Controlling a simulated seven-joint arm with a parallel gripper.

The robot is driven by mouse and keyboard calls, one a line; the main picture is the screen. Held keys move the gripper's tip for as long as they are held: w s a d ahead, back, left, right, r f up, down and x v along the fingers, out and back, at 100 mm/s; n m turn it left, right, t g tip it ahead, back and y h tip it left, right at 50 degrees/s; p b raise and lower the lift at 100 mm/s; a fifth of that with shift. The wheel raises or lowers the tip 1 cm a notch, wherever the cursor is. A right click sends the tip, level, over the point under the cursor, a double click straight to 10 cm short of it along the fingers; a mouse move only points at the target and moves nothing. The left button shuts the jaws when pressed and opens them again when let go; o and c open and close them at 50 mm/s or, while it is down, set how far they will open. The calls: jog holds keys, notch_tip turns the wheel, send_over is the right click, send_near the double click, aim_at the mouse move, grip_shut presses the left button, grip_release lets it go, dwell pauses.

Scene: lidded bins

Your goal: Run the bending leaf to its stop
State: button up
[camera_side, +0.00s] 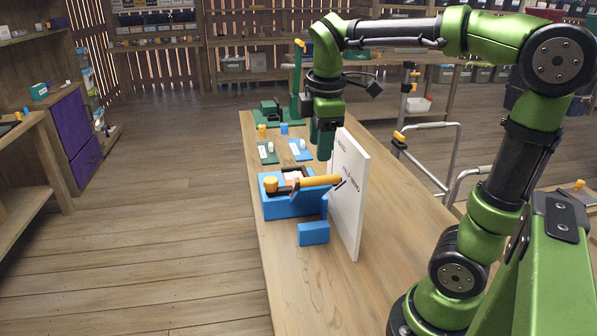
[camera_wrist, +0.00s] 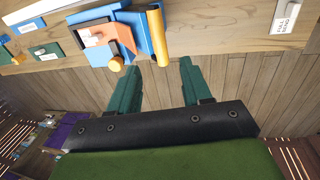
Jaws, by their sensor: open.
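In the wrist view the handle (camera_wrist: 157,36) lies along the right side of the blue body (camera_wrist: 91,18), beside an orange-brown sheet piece (camera_wrist: 122,38). My gripper (camera_side: 325,155) points down just above the handle in the side view. In the wrist view my gripper (camera_wrist: 162,66) is open and empty, its green fingers apart and clear of the handle. The leaf's hinge is not clearly visible.
A white upright panel (camera_side: 350,195) with printed words stands right beside the bender. A white tag reading "FULL BEND" (camera_wrist: 285,15) shows in the wrist view. A blue block (camera_side: 313,233) sits in front. Small green and blue plates (camera_side: 301,150) lie behind. The near bench is clear.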

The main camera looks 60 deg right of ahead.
aim_at(317, 178)
jog(key=f, duration=0.5)
jog(key=w+d+f, duration=0.1)
jog(key=f, duration=0.2)
jog(key=shift+f, duration=0.3)
grip_shut()
